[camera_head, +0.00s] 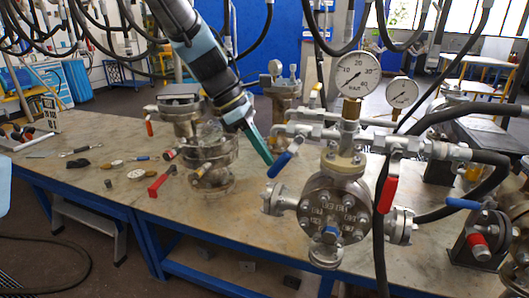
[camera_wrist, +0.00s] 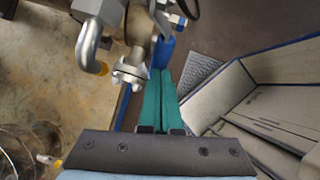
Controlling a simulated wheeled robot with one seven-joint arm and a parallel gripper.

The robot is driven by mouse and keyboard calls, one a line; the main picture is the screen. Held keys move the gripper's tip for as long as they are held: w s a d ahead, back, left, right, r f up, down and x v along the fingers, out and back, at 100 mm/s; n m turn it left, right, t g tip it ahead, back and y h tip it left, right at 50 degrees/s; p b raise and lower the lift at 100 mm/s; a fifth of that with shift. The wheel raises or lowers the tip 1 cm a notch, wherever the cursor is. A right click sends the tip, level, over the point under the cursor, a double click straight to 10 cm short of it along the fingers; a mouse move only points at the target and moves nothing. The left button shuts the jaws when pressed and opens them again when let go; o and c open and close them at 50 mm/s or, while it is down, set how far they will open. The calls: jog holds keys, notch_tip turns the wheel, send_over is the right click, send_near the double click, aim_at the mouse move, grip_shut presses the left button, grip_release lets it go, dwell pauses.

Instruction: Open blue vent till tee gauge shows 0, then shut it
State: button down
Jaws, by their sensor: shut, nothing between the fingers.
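The blue vent lever (camera_head: 284,160) hangs slanting down-left from the pipework left of the middle vessel (camera_head: 332,215). My gripper (camera_head: 269,163) comes down from the upper left, its green fingers together and empty. The tips are close to the left of the lever; I cannot tell whether they touch. In the wrist view the shut fingers (camera_wrist: 160,73) point at a blue piece (camera_wrist: 166,50), which looks like the lever. A large dial gauge (camera_head: 357,75) and a smaller gauge (camera_head: 402,92) stand above the pipework. Their needles are too small to read surely.
A red lever (camera_head: 387,193) hangs right of the middle vessel, and another blue lever (camera_head: 462,203) is farther right. A second vessel (camera_head: 209,155) stands behind, to the left. Loose tools (camera_head: 80,150) lie on the table (camera_head: 60,177). Black hoses hang in front on the right.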

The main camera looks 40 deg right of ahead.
aim_at(274, 166)
jog(key=shift+f, duration=0.1)
jog(key=b, duration=0.1)
jog(key=f+g+h+b, duration=0.1)
jog(key=f+g+b, duration=0.1)
jog(key=shift+s+d+h, duration=0.25)
jog(key=shift+s+h, duration=0.05)
jog(key=shift+s, duration=0.1)
jog(key=shift+s+d+f+g+h+b, duration=0.2)
jog(key=shift+s+f+g+h+b, duration=0.15)
jog(key=shift+g+b, duration=0.25)
jog(key=shift+s+d+f+g+h+b, duration=0.15)
jog(key=shift+s+g+h+b, duration=0.05)
jog(key=shift+g+h+b, duration=0.35)
jog(key=shift+s+d+f+g, duration=0.1)
jog(key=shift+s+d+g, duration=0.2)
jog(key=shift+g, duration=0.15)
jog(key=shift+a, duration=0.1)
